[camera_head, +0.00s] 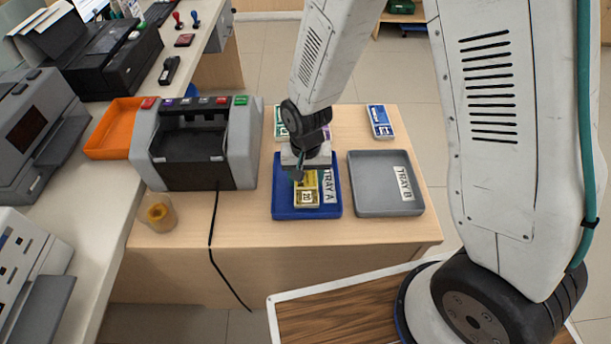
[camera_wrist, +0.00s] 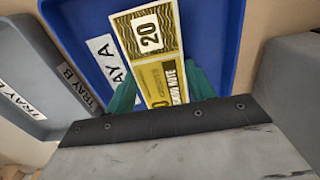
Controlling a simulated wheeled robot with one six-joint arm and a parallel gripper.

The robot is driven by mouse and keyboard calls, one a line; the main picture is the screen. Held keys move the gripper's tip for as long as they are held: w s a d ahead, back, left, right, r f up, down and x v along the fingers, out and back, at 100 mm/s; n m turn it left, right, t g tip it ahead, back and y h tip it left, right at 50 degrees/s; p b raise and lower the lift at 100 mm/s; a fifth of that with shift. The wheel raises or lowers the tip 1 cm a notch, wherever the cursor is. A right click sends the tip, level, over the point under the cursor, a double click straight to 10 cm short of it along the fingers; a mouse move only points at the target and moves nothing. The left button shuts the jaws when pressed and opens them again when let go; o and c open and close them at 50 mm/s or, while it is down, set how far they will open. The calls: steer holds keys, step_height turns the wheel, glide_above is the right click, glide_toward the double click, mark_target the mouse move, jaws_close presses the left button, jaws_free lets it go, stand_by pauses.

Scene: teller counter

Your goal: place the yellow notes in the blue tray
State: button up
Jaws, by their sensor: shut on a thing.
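The yellow notes (camera_head: 306,190), a banded stack marked 20, are over the blue tray (camera_head: 283,211), inside its outline. In the wrist view the notes (camera_wrist: 155,45) stick out from between the two teal fingers of my gripper (camera_wrist: 162,88), which is shut on them. The blue tray (camera_wrist: 215,45) carries a "TRAY A" label, partly covered by the notes. My gripper (camera_head: 299,172) is low over the tray, and my wrist hides the tray's far part. I cannot tell whether the notes touch the tray floor.
A grey tray (camera_head: 372,206) labelled "TRAY B" stands close on the right. A blue note stack (camera_head: 379,121) lies behind it, and a green one (camera_head: 281,123) behind the blue tray. A grey counting machine (camera_head: 240,150) and orange tray (camera_head: 112,132) stand left.

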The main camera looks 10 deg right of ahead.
mark_target(307, 181)
steer(key=o, duration=1)
steer(key=shift+f, duration=0.1)
steer(key=s+d+r, duration=0.1)
steer(key=d+r, duration=0.1)
steer(key=r, duration=0.8)
steer(key=s+d+r, duration=0.1)
steer(key=d+r, duration=0.2)
steer(key=r, duration=0.6)
steer(key=s+d+r, duration=0.3)
steer(key=s+r, duration=0.1)
steer(key=s, duration=0.2)
steer(key=s+d+r+n, duration=0.1)
steer(key=s+d+r, duration=0.3)
steer(key=s, duration=0.2)
steer(key=s+d+r+n+t, duration=0.1)
steer(key=s+d+r, duration=0.2)
steer(key=s+r, duration=0.1)
steer(key=shift+s+d+r, duration=0.1)
steer(key=shift+s+d, duration=0.05)
steer(key=shift+s, duration=0.3)
steer(key=shift+s+d+r, duration=0.1)
steer(key=shift+s, duration=0.35)
